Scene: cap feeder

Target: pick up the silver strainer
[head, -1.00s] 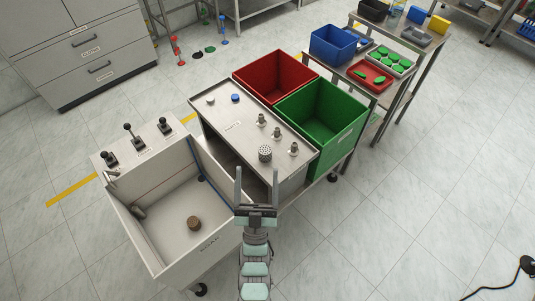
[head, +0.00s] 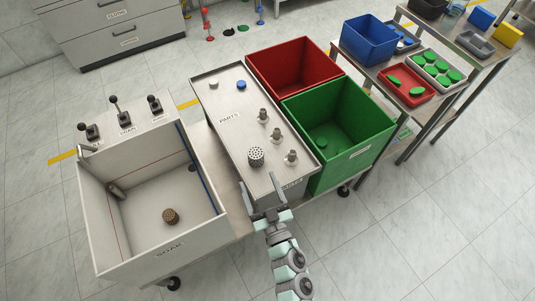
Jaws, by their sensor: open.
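The silver strainer (head: 256,156), a short cylinder with a perforated top, stands upright on the front part of the grey parts tray (head: 222,94). My gripper (head: 261,193) is open and empty. In the picture it is just below the strainer, at the tray's front edge, and apart from the strainer. Nothing hides the strainer.
A blue cap (head: 241,85) and a grey cap (head: 214,86) lie at the tray's back. The soak basin (head: 146,248) is at left, with red (head: 258,73) and green (head: 308,158) bins at right.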

